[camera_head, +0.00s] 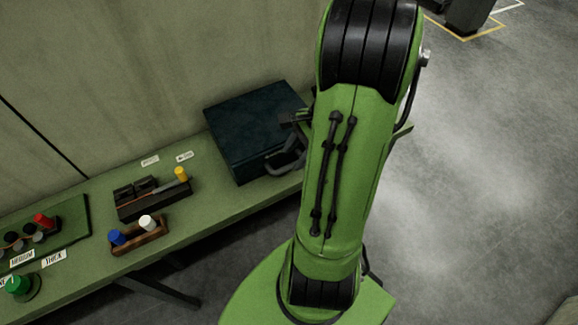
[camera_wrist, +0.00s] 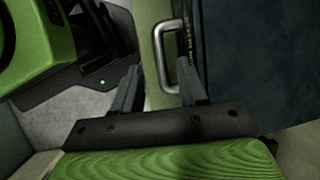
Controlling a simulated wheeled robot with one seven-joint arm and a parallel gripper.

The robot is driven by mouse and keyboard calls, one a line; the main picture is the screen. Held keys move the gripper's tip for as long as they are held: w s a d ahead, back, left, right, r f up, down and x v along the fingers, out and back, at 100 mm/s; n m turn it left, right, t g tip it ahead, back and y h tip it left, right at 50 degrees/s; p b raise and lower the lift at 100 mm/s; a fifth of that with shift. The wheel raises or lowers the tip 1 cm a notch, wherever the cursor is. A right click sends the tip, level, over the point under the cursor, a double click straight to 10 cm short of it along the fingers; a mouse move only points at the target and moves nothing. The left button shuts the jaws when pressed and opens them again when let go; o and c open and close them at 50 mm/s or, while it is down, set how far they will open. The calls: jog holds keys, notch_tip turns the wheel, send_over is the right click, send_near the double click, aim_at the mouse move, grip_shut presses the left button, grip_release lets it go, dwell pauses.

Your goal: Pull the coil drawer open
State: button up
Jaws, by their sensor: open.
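The coil drawer (camera_head: 252,130) is a dark teal box at the right end of the green bench; its dark face fills the right of the wrist view (camera_wrist: 250,50). Its metal U-shaped handle (camera_wrist: 158,58) stands out from the front, also visible in the head view (camera_head: 273,166). My gripper (camera_wrist: 159,72) is open at the handle. In the wrist view one finger lies left of the handle bar, the other between bar and drawer face. I cannot tell whether either touches. My arm hides the gripper's right side in the head view. The drawer looks shut.
On the bench (camera_head: 215,210) stand a dark wooden block with a yellow peg (camera_head: 181,174), a small rack with blue and white pegs (camera_head: 140,235), and a green tray (camera_head: 72,222) with red and dark pegs. A wall backs the bench. The floor (camera_head: 480,180) at right is clear.

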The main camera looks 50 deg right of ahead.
aim_at(287, 167)
jog(key=b+x, duration=0.1)
jog(key=x, duration=0.3)
jog(key=shift+f, duration=0.1)
grip_shut()
